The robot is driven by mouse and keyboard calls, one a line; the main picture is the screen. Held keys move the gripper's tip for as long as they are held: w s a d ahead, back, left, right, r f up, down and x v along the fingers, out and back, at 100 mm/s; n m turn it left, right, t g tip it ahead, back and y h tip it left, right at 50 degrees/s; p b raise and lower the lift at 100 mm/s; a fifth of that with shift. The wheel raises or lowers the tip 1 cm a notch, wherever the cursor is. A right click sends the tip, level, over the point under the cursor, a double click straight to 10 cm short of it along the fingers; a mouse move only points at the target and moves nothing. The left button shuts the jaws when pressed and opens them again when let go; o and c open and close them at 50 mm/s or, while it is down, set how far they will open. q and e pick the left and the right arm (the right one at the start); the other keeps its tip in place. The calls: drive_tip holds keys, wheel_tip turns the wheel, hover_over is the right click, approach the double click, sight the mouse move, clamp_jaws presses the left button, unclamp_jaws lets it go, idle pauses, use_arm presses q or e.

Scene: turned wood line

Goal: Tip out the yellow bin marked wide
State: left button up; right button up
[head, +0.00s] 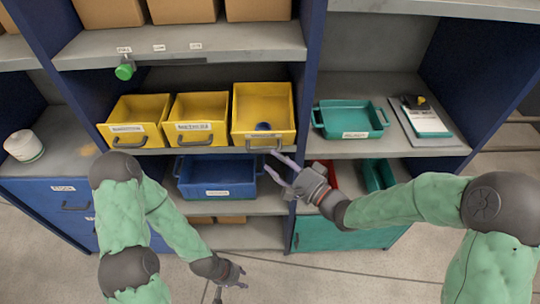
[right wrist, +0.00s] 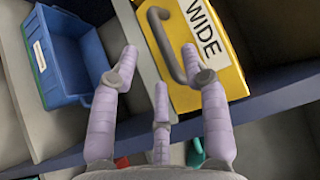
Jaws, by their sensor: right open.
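The yellow bin marked WIDE (head: 240,118) is the rightmost of three yellow bins on the middle shelf in the head view. It stands upright, with a small dark blue item (head: 263,126) inside. In the right wrist view its front (right wrist: 222,78) shows the WIDE label and a grey bar handle (right wrist: 165,48). My right gripper (head: 272,162) is open just below and in front of that handle. In the right wrist view its fingers (right wrist: 160,62) are spread around the handle's near end, with no clear grip. My left gripper (head: 236,280) hangs low in front of the shelving, its finger opening unclear.
Two other yellow bins (head: 137,109) (head: 199,106) stand to the left. A blue bin (head: 217,178) sits on the shelf below. A teal tray (head: 350,117) and a clipboard (head: 425,117) are to the right, past a blue upright. The floor in front is clear.

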drive_tip(key=v, duration=0.8)
idle(0.4)
wheel_tip(320, 180, down, 23)
drive_tip(key=d+n+g+h, duration=0.1)
drive_tip(key=d+g+h, duration=0.1)
drive_tip(key=g+h, duration=0.4)
drive_tip(key=s+a+f+n+g+h, duration=0.1)
drive_tip(key=s+f+n+g+h, duration=0.2)
drive_tip(key=s+f, duration=1.1)
drive_tip(key=f+n+g, duration=0.1)
drive_tip(key=n+g, duration=0.1)
drive_tip(key=g, duration=0.1)
drive_tip(key=shift+s+a+f+g, duration=0.2)
drive_tip(key=shift+s+a+g, duration=0.15)
drive_tip(key=shift+g, duration=0.05)
